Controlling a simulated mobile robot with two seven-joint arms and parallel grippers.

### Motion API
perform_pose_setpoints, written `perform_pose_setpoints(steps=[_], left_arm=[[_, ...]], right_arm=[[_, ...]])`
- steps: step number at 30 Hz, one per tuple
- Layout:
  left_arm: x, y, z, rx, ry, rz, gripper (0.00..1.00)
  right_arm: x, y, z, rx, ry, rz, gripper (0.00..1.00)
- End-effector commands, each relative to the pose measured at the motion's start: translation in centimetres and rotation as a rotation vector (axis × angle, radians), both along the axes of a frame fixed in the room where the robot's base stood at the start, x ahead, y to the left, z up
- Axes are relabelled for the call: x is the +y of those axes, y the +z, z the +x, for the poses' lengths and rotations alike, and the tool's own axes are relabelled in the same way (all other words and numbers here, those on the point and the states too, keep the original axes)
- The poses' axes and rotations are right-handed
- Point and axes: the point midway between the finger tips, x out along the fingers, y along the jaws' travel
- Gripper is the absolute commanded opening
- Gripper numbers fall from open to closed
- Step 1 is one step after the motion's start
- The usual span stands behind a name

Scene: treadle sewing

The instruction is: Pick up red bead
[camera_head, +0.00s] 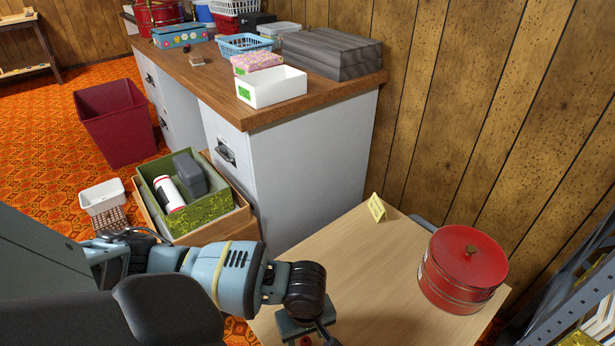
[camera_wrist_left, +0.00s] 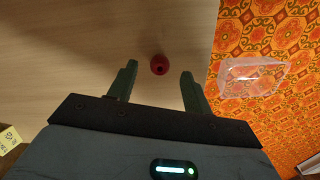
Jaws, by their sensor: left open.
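The red bead (camera_wrist_left: 159,64) is a small round bead with a dark hole. In the left wrist view it lies on the light wooden table top (camera_wrist_left: 60,60), between and slightly beyond the fingertips of my left gripper (camera_wrist_left: 159,69). The gripper is open and empty, and its two dark green fingers are apart from the bead. In the head view my left arm reaches over the small table (camera_head: 375,265) at the bottom, with the fingers mostly cut off by the picture edge. My right gripper is not in view.
A red round tin (camera_head: 463,268) stands on the table's right, and a yellow folded card (camera_head: 377,207) at its back. A clear plastic box (camera_wrist_left: 252,78) shows beyond the table edge, over the orange carpet. A desk (camera_head: 300,150) stands behind. The table's middle is clear.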

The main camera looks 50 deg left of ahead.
Motion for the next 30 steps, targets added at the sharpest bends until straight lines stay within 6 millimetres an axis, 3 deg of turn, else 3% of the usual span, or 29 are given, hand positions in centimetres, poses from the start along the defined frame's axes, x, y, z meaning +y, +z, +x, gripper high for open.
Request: perform_pose_setpoints(steps=[1, 6, 15, 25, 30], left_arm=[[-0.1, -1.2, -0.1, 0.004, -0.001, 0.002, 0.50], [0.0, -2.7, -0.1, 0.001, -0.001, 0.002, 0.50], [0.0, -2.7, -0.1, -0.001, -0.001, 0.001, 0.49], [-0.1, -2.7, -0.1, 0.000, -0.001, 0.001, 0.06], [-0.1, -2.7, -0.1, 0.000, -0.001, 0.001, 0.02]], right_arm=[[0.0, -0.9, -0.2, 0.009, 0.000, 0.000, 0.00], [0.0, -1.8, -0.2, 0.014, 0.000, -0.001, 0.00], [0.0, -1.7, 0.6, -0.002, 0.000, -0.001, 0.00], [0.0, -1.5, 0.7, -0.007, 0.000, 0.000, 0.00], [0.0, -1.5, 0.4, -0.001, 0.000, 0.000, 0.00]])
